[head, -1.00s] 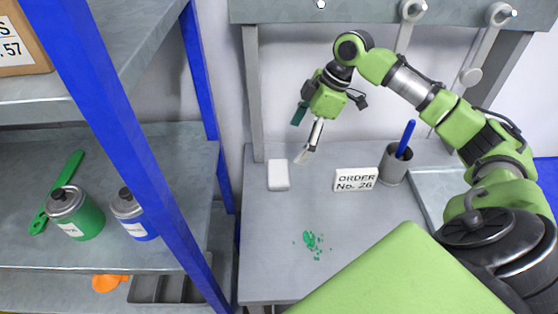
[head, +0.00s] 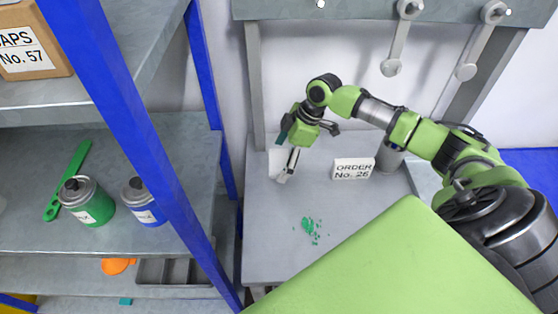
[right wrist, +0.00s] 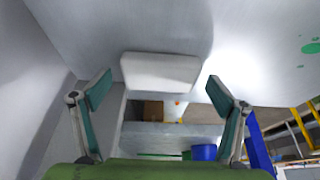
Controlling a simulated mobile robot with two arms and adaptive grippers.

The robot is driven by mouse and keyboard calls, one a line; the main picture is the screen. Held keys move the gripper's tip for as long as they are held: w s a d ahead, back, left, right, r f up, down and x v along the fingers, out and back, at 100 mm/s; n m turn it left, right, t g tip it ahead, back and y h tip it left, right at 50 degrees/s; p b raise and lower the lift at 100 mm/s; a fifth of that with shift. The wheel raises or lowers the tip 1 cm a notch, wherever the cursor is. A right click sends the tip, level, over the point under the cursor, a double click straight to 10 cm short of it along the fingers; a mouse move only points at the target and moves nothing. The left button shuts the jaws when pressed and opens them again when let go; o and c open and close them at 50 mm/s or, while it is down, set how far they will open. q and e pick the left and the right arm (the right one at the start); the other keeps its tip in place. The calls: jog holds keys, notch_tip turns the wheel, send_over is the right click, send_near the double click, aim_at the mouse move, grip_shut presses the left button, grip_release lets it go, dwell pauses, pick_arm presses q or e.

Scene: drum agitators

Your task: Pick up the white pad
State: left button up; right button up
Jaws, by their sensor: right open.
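The white pad (head: 275,163) lies at the left edge of the grey worktop (head: 270,260) in the head view, partly covered by my right gripper. My right gripper (head: 285,155) is open and empty, close over the pad. In the right wrist view the pad (right wrist: 160,72) shows whole, ahead of the gap between the two teal-lined fingers (right wrist: 159,80). I cannot tell the exact height between fingers and pad. My left gripper is not in view.
Green paint specks (head: 310,229) mark the worktop. A blue-posted shelf (head: 160,180) with a green can (head: 88,202) and blue can (head: 144,203) stands left.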

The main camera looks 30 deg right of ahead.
jog(key=c, duration=0.9)
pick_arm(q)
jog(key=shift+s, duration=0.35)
pick_arm(e)
jog(key=shift+c, duration=0.2)
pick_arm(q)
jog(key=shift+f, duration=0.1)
pick_arm(e)
jog(key=shift+r, duration=0.1)
jog(key=shift+r+b, duration=0.45)
jog(key=s+r, duration=0.1)
jog(key=r, duration=0.1)
jog(key=s+a+r+b, duration=0.1)
jog(key=r, duration=0.2)
jog(key=s+a+r+b, duration=0.1)
jog(key=s+r, duration=0.1)
jog(key=shift+r, duration=0.2)
pick_arm(q)
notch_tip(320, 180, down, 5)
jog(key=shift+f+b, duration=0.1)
jog(key=shift+b, duration=1.1)
pick_arm(e)
jog(key=s+a+r, duration=0.4)
jog(key=s, duration=0.4)
jog(key=shift+s+r, duration=0.3)
jog(key=shift+s, duration=0.05)
